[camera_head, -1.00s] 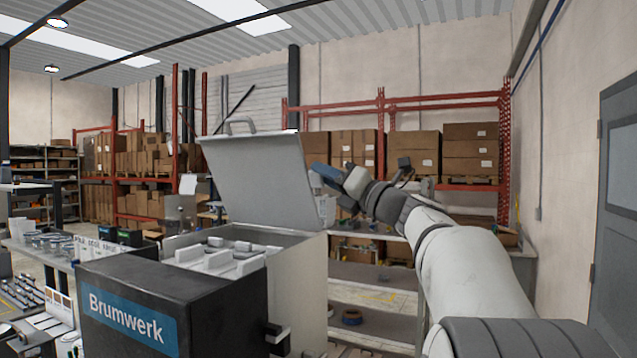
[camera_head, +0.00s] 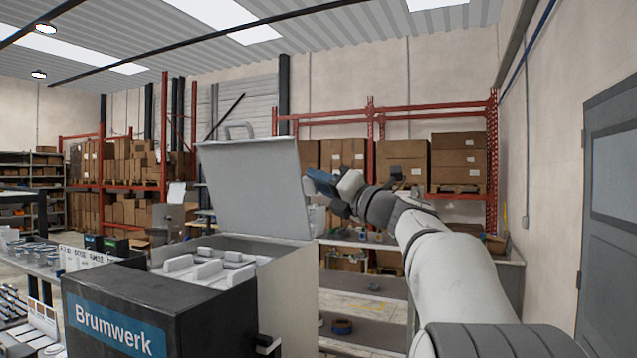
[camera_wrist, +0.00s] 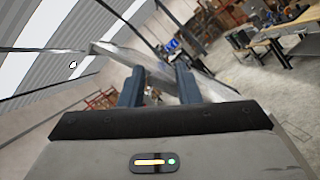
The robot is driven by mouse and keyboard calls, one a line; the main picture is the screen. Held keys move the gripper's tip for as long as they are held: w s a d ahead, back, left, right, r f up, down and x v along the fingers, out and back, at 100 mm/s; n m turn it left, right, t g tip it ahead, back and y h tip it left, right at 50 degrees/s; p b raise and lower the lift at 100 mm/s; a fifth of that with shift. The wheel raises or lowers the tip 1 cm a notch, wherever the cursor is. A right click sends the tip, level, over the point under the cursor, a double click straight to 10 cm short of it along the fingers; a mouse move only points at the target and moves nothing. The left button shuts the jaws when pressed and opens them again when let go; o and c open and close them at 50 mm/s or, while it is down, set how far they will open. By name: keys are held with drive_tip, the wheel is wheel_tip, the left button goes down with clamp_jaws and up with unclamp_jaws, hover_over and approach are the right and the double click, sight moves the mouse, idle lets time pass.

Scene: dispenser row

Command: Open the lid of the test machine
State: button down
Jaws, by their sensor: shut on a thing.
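The test machine (camera_head: 280,287) is a pale box with a dark front housing marked "Brumwerk" (camera_head: 115,328). Its grey lid (camera_head: 258,188) stands raised at a steep tilt, with a handle (camera_head: 239,131) at its upper edge. The interior shows several pale blocks in rows. My gripper (camera_head: 320,184) is at the right side edge of the lid, shut on it. In the wrist view the two blue fingers of my gripper (camera_wrist: 160,88) are on either side of the lid (camera_wrist: 155,68). The exact contact is small and partly hidden.
A bench (camera_head: 45,262) with small parts stands at the left. Red racks (camera_head: 370,130) with cardboard boxes line the back. A low shelf (camera_head: 362,292) lies behind my arm. A grey door (camera_head: 608,220) is at the right.

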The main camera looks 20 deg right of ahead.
drive_tip(key=shift+w+d+f, duration=0.2)
drive_tip(key=shift+w+f, duration=0.05)
drive_tip(key=shift+f, duration=0.3)
drive_tip(key=c, duration=1.4)
unclamp_jaws()
drive_tip(key=shift+c, duration=0.2)
drive_tip(key=o, duration=0.3)
drive_tip(key=shift+d, duration=0.1)
drive_tip(key=shift+o, duration=1.1)
drive_tip(key=shift+w+r, duration=0.15)
drive_tip(key=b+v, duration=0.3)
drive_tip(key=v, duration=0.5)
